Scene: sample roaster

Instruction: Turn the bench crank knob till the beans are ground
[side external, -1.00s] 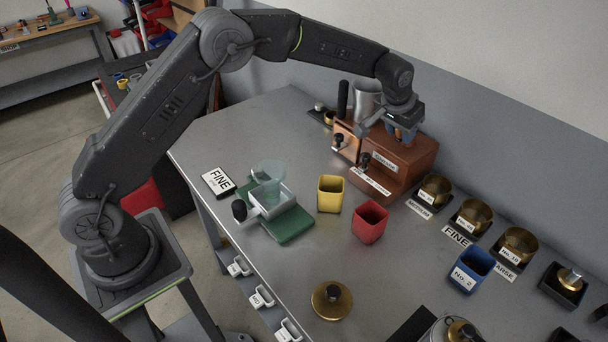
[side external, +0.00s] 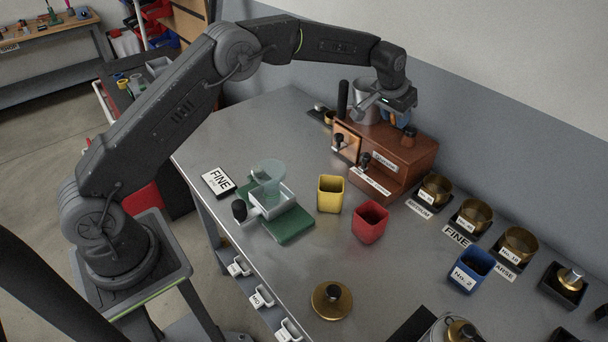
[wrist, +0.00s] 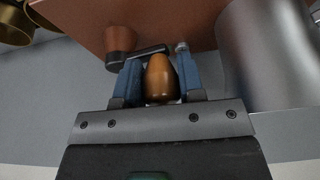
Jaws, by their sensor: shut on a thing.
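The bench crank's rounded wooden knob (wrist: 160,80) sits between the blue fingers of my gripper (wrist: 160,88) in the wrist view. My gripper is shut on it. A dark crank arm (wrist: 148,54) runs from the knob to a brown hub (wrist: 120,42). In the side view the hub (side external: 408,136) stands on top of the reddish-brown box (side external: 415,158). My gripper (side external: 392,118) is above the box's back left part there, and the knob is mostly hidden. No beans can be made out.
A metal cylinder (side external: 365,101) stands close beside my gripper; it also fills the right of the wrist view (wrist: 270,60). Yellow (side external: 330,196), red (side external: 370,224) and blue (side external: 468,272) cups stand in front. Brass cups (side external: 474,217) line the right. The grey wall is close behind.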

